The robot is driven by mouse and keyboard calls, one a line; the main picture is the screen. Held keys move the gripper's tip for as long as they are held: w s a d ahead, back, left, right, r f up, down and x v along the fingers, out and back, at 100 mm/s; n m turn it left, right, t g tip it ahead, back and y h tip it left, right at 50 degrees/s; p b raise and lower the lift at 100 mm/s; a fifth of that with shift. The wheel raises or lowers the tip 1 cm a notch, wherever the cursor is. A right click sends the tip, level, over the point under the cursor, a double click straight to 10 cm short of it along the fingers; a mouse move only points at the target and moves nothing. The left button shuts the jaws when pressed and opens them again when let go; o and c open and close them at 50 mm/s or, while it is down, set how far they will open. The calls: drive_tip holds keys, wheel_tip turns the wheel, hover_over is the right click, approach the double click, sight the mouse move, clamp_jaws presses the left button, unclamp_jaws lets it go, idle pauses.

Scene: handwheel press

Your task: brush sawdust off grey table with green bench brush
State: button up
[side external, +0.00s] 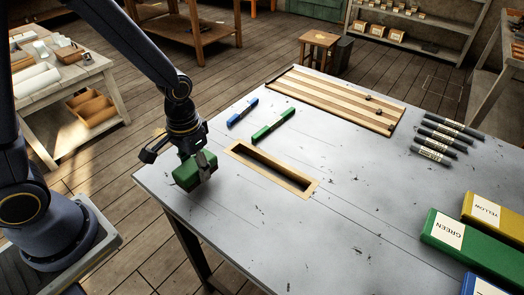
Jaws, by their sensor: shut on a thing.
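My gripper (200,164) is shut on a green block-like thing (187,174) at the left edge of the grey table (235,212). This may be the green bench brush, but I see no bristles. It appears tilted and close to the table edge; I cannot tell whether it touches the top. The grey tabletop has small dark flecks scattered over it, mostly in the middle and front. I cannot tell whether these are sawdust or marks in the surface.
A wood-rimmed slot (309,189) lies right of my gripper. Behind it lie a green marker (273,126) and a blue marker (242,112). A striped wooden board (335,95), several dark markers (443,139), a green box (470,250) and a yellow box (505,222) occupy the far and right sides.

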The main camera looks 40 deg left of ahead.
drive_tip(key=shift+r, duration=2.6)
